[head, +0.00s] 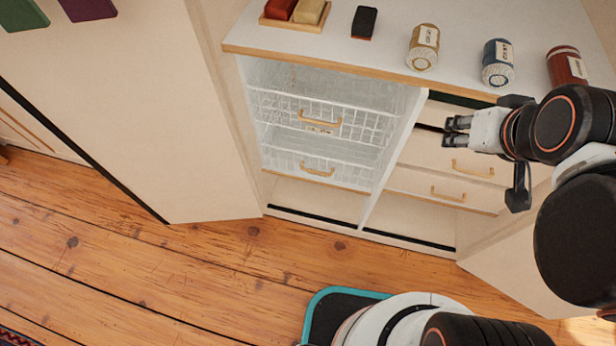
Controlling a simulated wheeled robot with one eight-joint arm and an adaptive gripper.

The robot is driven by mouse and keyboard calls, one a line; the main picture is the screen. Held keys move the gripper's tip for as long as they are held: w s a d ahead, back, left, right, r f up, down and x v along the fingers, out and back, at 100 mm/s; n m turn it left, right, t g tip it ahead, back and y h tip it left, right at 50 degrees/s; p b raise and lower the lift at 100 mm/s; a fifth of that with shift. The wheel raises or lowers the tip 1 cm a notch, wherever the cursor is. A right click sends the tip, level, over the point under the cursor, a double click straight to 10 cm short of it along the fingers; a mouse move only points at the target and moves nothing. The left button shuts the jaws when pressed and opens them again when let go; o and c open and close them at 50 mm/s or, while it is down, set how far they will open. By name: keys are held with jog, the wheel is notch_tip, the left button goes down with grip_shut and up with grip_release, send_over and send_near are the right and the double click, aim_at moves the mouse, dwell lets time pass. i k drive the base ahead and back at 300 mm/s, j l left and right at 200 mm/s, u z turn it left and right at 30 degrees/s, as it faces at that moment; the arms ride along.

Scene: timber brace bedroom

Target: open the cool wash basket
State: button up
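Two white wire baskets sit one above the other in the left bay of a white cabinet. The upper basket (352,117) has a brass handle (320,122) and a small label I cannot read. The lower basket (348,172) has a similar brass handle (317,170). Both look pushed in. I cannot tell which one is the cool wash basket. My gripper (449,131) is to the right of the baskets, in front of the right bay's drawers and apart from both handles. Its two dark fingers are spread with nothing between them.
The right bay has wooden drawers (417,186) with brass handles. The cabinet top (385,53) holds several jars, a dark block (364,22) and a wooden tray (291,24) of coloured blocks. A pale panel (165,120) stands left of the baskets.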

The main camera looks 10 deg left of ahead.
aim_at(322, 132)
jog(key=k+j+u, duration=0.35)
jog(key=k+j, duration=0.3)
jog(key=i+l+z, duration=0.25)
jog(key=i+l, duration=0.2)
jog(key=i+l+z, duration=0.25)
jog(key=i, duration=0.3)
jog(key=l, duration=0.1)
